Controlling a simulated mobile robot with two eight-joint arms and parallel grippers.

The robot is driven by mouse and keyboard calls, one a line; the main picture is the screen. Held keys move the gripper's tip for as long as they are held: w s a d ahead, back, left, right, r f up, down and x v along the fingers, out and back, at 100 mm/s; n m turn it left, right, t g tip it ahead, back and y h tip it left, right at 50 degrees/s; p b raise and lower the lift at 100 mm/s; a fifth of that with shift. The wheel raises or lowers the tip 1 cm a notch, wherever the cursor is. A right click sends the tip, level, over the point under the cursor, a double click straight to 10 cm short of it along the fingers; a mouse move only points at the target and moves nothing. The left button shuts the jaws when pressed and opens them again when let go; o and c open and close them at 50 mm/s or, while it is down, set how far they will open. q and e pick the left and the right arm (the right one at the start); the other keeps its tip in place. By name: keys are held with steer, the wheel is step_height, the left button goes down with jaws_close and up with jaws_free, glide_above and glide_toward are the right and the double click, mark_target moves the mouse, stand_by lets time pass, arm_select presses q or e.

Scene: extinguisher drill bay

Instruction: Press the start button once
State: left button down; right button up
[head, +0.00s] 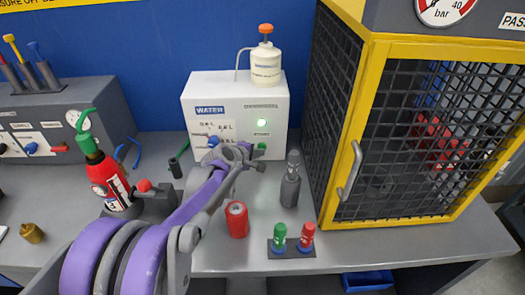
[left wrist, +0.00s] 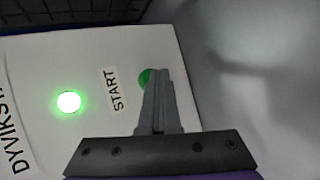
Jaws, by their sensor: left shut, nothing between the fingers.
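The white box (head: 190,97) labelled WATER stands against the blue wall, with a glowing green lamp (head: 262,122) on its front. The lamp also glows in the left wrist view (left wrist: 69,102). The green start button (left wrist: 145,76) sits beside the START label (left wrist: 114,89), partly hidden behind my fingers. My left gripper (head: 259,163) is shut and empty, just in front of the box's lower front. In the left wrist view its fingertips (left wrist: 158,73) overlap the button; I cannot tell whether they touch it. My right gripper is in neither view.
A yellow-framed mesh cage (head: 340,200) stands close on the right. A grey bottle (head: 290,187), a red can (head: 238,221) and a stand with green (head: 279,236) and red (head: 307,236) pieces are on the bench. A red extinguisher (head: 106,180) stands left of my arm.

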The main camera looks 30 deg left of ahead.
arm_select(q)
steer(key=shift+s+d, duration=0.55)
steer(key=shift+s, duration=0.3)
steer(key=shift+s+d, duration=0.5)
steer(key=shift+s, duration=0.4)
steer(key=shift+s+d, duration=0.55)
steer(key=shift+s, duration=0.3)
